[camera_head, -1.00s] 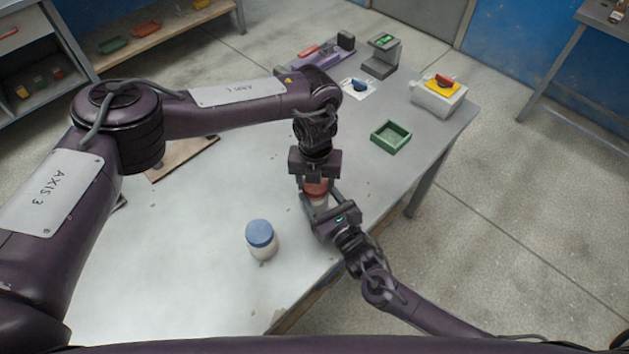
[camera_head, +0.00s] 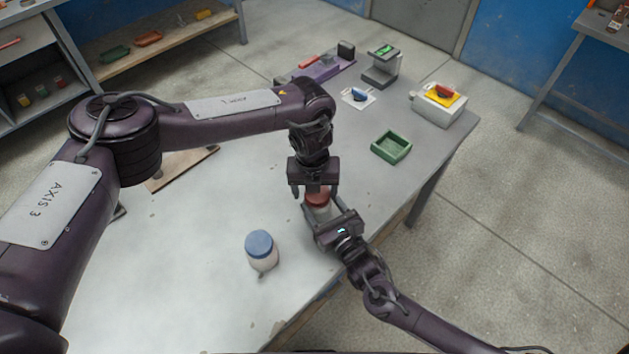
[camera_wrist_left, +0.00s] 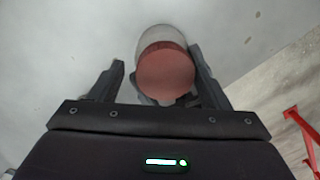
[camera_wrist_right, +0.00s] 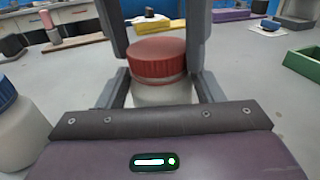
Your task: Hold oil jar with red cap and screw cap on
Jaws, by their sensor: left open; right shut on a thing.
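The oil jar (camera_head: 318,211) is pale with a red cap (camera_head: 317,197) and stands upright near the table's right edge. The red cap sits on top of the jar in the right wrist view (camera_wrist_right: 157,60). My right gripper (camera_head: 320,208) is shut on the jar body, coming from the front right. My left gripper (camera_head: 315,192) is above the cap, pointing down. Its fingers are open on either side of the cap, apart from it in the left wrist view (camera_wrist_left: 165,75). How tightly the cap is seated cannot be told.
A jar with a blue cap (camera_head: 261,249) stands to the left. The table's right edge is close to my right arm.

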